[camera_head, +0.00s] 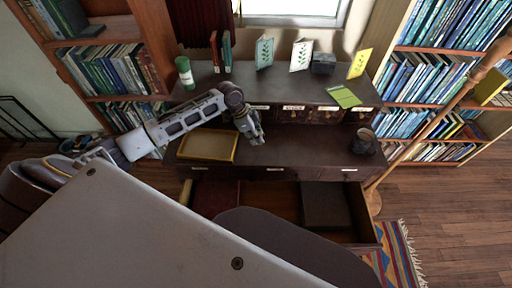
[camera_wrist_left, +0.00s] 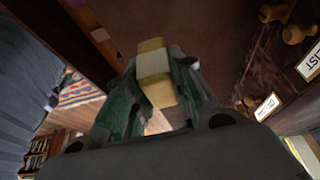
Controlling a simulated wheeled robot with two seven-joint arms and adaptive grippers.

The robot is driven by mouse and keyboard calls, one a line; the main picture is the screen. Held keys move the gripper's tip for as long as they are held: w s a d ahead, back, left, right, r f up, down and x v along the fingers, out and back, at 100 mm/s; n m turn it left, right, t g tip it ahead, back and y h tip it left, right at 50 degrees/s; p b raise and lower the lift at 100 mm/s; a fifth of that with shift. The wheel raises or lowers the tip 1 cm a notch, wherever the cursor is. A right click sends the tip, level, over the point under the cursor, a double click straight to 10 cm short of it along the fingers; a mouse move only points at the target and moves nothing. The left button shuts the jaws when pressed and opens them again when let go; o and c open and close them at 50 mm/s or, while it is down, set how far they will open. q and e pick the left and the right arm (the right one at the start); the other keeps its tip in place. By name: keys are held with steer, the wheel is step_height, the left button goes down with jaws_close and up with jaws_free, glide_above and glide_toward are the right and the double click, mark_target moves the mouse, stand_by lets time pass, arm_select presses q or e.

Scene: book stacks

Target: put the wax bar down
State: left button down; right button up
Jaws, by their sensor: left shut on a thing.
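The wax bar (camera_wrist_left: 153,62) is a pale yellow block in the left wrist view. It sits between the green-lined fingers of my left gripper (camera_wrist_left: 160,85), which are shut on it. In the head view my left gripper (camera_head: 253,132) hangs over the dark desk top, just right of a shallow tray with a yellow rim (camera_head: 206,160). In the head view the bar is too small to make out in the fingers. I cannot tell its height above the desk. My right gripper is not in view.
Below the desk top a drawer (camera_head: 268,205) stands open. A dark cup (camera_head: 364,142) is at the right. The desk between gripper and cup is clear.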

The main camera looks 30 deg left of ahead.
arm_select(q)
steer(key=shift+f, duration=1.5)
steer(key=shift+f, duration=0.1)
steer(key=shift+f, duration=1.75)
steer(key=shift+f, duration=0.1)
steer(key=c, duration=1.2)
jaws_free()
steer(key=v, duration=1.2)
